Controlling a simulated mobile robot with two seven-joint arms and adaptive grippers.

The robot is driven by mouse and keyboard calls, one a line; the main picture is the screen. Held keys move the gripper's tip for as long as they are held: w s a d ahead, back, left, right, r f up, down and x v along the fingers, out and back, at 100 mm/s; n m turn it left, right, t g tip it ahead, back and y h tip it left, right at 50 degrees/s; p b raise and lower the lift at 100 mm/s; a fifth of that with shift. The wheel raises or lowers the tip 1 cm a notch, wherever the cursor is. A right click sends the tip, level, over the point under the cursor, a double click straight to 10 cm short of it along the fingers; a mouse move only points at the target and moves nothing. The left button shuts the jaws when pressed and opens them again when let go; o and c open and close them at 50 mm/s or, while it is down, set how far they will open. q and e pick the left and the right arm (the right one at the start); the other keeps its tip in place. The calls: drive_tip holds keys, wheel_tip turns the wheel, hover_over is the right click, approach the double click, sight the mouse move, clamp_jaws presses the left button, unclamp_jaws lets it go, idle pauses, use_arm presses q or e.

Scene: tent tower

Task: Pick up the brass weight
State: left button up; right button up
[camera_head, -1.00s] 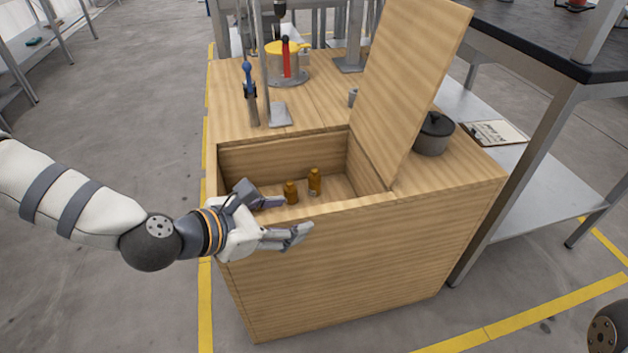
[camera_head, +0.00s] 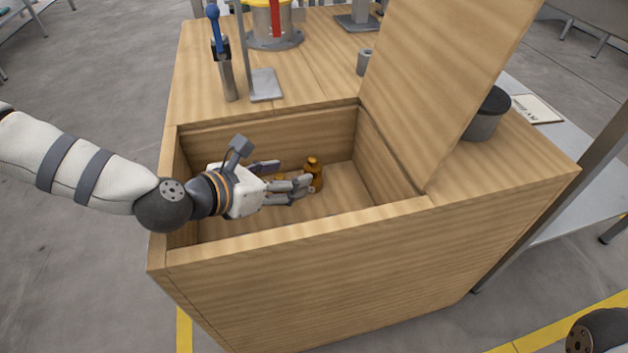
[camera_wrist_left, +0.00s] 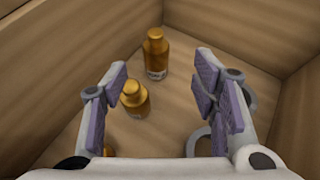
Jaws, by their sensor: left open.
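A brass weight (camera_head: 314,172) stands upright on the floor of the open wooden bin in the head view. In the left wrist view this farther weight (camera_wrist_left: 156,56) stands beyond the fingertips, with a pale label low on its side. A second brass weight (camera_wrist_left: 134,100) stands nearer, between the open fingers and closer to the left one; my fingers mostly hide it in the head view. A small brass patch (camera_wrist_left: 108,151) shows lower left. My left gripper (camera_head: 294,174) is open and empty inside the bin. My right gripper is out of view.
The bin's front wall (camera_head: 300,232) runs beneath my left arm. Its raised lid (camera_head: 440,90) stands at the right. A dark pot (camera_head: 486,113), a small grey cup (camera_head: 363,62) and a blue-topped tool (camera_head: 222,60) stand on the top around it.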

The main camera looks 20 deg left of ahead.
sight(311, 167)
use_arm(q)
drive_tip(key=b+x, duration=0.2)
drive_tip(key=x, duration=0.5)
drive_tip(key=shift+w+a, duration=0.1)
drive_tip(key=shift+w, duration=0.25)
drive_tip(key=shift+r, duration=0.1)
clamp_jaws()
